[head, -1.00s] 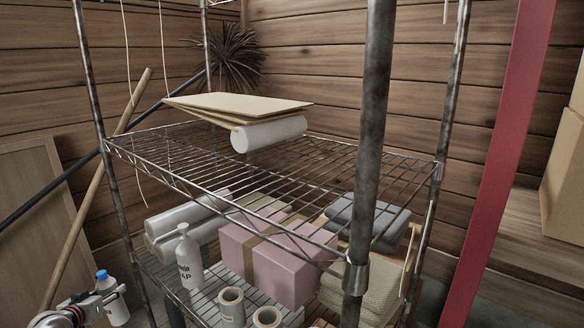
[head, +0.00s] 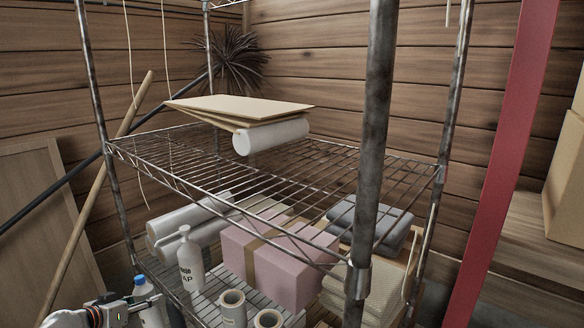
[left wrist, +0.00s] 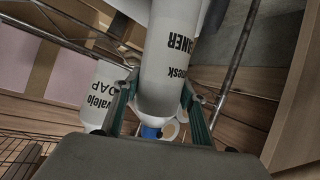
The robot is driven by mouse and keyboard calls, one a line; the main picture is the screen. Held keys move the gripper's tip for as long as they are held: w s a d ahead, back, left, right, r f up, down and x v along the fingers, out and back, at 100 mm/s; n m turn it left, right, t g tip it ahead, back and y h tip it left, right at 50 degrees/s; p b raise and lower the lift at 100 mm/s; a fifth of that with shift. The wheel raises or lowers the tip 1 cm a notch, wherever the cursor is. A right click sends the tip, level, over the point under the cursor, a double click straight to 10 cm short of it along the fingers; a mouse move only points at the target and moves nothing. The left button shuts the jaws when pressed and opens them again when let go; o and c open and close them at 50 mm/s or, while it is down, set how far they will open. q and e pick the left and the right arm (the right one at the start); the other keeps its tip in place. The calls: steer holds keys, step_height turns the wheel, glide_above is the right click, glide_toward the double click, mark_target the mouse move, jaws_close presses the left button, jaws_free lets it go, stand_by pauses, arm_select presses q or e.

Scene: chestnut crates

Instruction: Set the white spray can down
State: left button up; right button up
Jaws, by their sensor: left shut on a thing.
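The white spray can (head: 152,315) with a blue cap is at the lower left of the head view, beside the shelf's near left side. My left gripper (head: 137,304) is shut around it. In the left wrist view the can (left wrist: 168,68) fills the middle, its dark lettering upside down. The fingers of the left gripper (left wrist: 160,88) press on both sides, and the blue cap shows beyond the gripper body. The can's base is cut off in both views, so I cannot tell what is under it. My right gripper is not in view.
The wire rack (head: 290,262) has a lower shelf with a white soap bottle (head: 190,264), tape rolls (head: 232,308), a pink box (head: 290,272) and long white rolls (head: 185,225). The upper shelf holds flat boards (head: 240,107) and a white roll (head: 270,136). Its front right post (head: 372,120) stands close.

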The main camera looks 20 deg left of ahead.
arm_select(q)
steer(key=s+d+r+m+g+h, duration=0.1)
steer(key=s+d+m+h, duration=0.25)
steer(key=d, duration=0.75)
steer(key=s+d+r+m+g+h, duration=0.1)
steer(key=s+d+m+g+h, duration=0.2)
steer(key=d, duration=0.9)
steer(key=s+d+r+m+h, duration=0.1)
steer(key=s+d+m+h, duration=0.3)
steer(key=d, duration=0.7)
steer(key=s+d+r+m+g, duration=0.1)
steer(key=s+d+r+g, duration=0.25)
steer(key=s+d, duration=0.65)
steer(key=w+r+m+t+p, duration=0.1)
steer(key=r+p, duration=0.6)
steer(key=r, duration=0.8)
steer(key=w+r+m+t+h+p, duration=0.1)
steer(key=w+r+t+p, duration=0.1)
steer(key=r+p, duration=0.6)
step_height(320, 180, up, 7)
steer(key=shift+w+a+r, duration=0.2)
steer(key=shift+w+a, duration=0.2)
steer(key=shift+w, duration=0.35)
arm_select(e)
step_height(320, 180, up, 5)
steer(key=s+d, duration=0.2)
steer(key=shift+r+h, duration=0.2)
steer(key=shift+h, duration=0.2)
arm_select(q)
steer(key=shift+m+h, duration=0.25)
